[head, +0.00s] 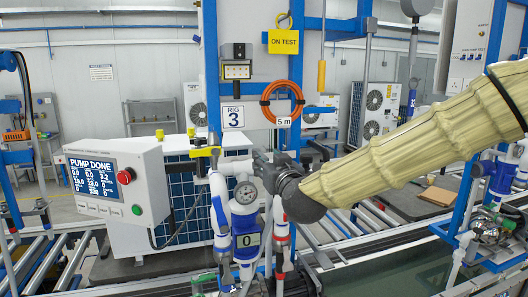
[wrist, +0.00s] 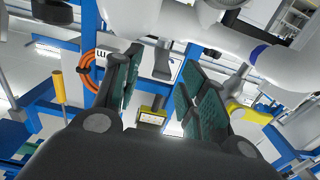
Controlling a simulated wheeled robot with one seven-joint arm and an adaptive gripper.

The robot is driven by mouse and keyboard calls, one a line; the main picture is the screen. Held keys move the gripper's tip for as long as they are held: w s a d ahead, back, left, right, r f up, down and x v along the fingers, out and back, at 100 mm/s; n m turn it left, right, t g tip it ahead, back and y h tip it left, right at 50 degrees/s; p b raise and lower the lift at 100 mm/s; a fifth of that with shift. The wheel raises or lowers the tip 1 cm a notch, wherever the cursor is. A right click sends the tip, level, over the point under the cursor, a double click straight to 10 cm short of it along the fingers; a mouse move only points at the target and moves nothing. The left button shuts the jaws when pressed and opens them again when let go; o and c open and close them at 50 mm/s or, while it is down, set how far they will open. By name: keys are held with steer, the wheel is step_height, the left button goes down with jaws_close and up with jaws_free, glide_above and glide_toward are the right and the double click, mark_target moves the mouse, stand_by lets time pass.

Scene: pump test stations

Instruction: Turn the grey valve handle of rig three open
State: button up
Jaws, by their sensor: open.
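Rig three is marked by its RIG 3 sign (head: 233,117). In the wrist view my gripper (wrist: 163,60) is open, with green-padded fingers spread apart. A flat grey piece, seemingly the grey valve handle (wrist: 162,66), stands out from the white pipe (wrist: 200,28) and shows between the fingers. I cannot tell whether either finger touches it. In the head view my gripper hides this handle.
A control box with a PUMP DONE screen (head: 93,176) stands at the left. An orange hose coil (head: 282,102) hangs above my gripper, and a yellow ON TEST sign (head: 283,42) hangs higher. Blue posts and white pipes crowd the space. A water tank (head: 375,266) lies below.

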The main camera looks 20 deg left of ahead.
steer(key=shift+r+p+x, duration=0.25)
steer(key=shift+p+x, duration=0.45)
steer(key=shift+x, duration=0.5)
steer(key=shift+w+a+f, duration=0.15)
steer(key=shift+w+a, duration=0.3)
steer(key=shift+w, duration=0.15)
steer(key=shift+s, duration=0.1)
jaws_close()
